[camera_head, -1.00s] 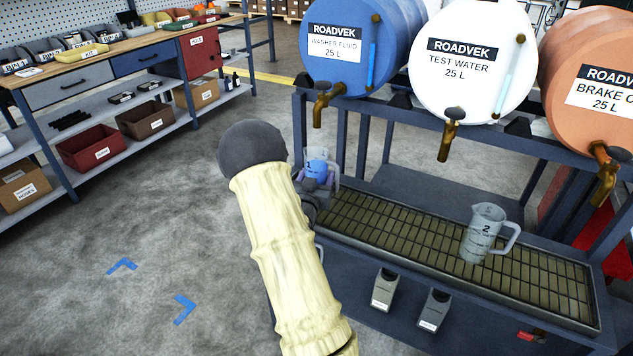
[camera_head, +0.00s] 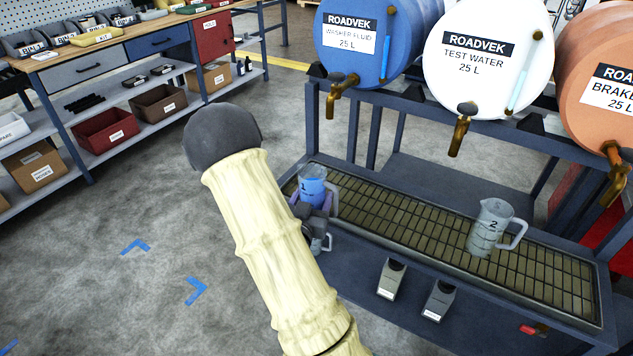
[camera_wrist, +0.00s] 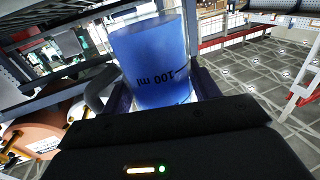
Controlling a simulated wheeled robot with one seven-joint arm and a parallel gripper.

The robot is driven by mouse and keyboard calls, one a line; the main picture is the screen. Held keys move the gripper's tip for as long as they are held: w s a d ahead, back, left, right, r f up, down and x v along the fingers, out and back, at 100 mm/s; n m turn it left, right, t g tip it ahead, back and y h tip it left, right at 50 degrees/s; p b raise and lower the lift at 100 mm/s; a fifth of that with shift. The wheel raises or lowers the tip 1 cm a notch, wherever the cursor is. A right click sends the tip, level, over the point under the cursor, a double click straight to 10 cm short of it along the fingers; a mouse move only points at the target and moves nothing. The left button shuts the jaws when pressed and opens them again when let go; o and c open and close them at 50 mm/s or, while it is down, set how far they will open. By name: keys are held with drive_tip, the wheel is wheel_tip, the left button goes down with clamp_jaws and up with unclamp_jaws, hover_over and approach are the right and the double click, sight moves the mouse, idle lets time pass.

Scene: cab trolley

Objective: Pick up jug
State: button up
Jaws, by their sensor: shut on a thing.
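A clear jug marked 1 (camera_head: 312,178) with blue liquid is in my gripper (camera_head: 313,200), at the left end of the trolley. In the wrist view the jug (camera_wrist: 152,62) fills the space between my fingers (camera_wrist: 163,95), with its 100 ml mark showing and its handle to the left. The jug looks roughly upright. My gripper is shut on its sides. My arm and gripper hide its lower part, so I cannot tell whether it touches the drip grate. A second jug, marked 2 (camera_head: 489,226), stands empty-looking on the grate further right, apart from my gripper.
The trolley's drip grate (camera_head: 420,215) lies under blue, white and orange drums with brass taps; the washer fluid tap (camera_head: 338,92) is closest to the held jug. Two grey pedals (camera_head: 392,278) sit at the front. Open floor (camera_head: 110,285) lies to the left.

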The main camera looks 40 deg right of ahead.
drive_tip(key=shift+w+a+r+p, duration=0.15)
drive_tip(key=shift+r+p, duration=0.25)
drive_tip(key=shift+p, duration=0.8)
drive_tip(key=shift+a+p, duration=0.1)
drive_tip(key=shift+p, duration=0.55)
drive_tip(key=shift+s+a+p, duration=0.25)
drive_tip(key=shift+p, duration=0.95)
drive_tip(key=p, duration=0.3)
drive_tip(key=shift+s+a, duration=0.35)
drive_tip(key=shift+s, duration=0.05)
drive_tip(key=shift+s+a+f+p, duration=0.2)
drive_tip(key=shift+s+f+p, duration=0.15)
drive_tip(key=shift+p, duration=0.55)
drive_tip(key=w+a+f+n+t+y, duration=0.2)
drive_tip(key=a+f+n+y, duration=0.3)
drive_tip(key=a, duration=0.5)
drive_tip(key=w+a+f+n+t+y, duration=0.3)
drive_tip(key=a+f+n+t+y, duration=0.2)
drive_tip(key=a+f+y, duration=0.4)
drive_tip(key=shift+a+f, duration=0.15)
drive_tip(key=shift+a, duration=0.3)
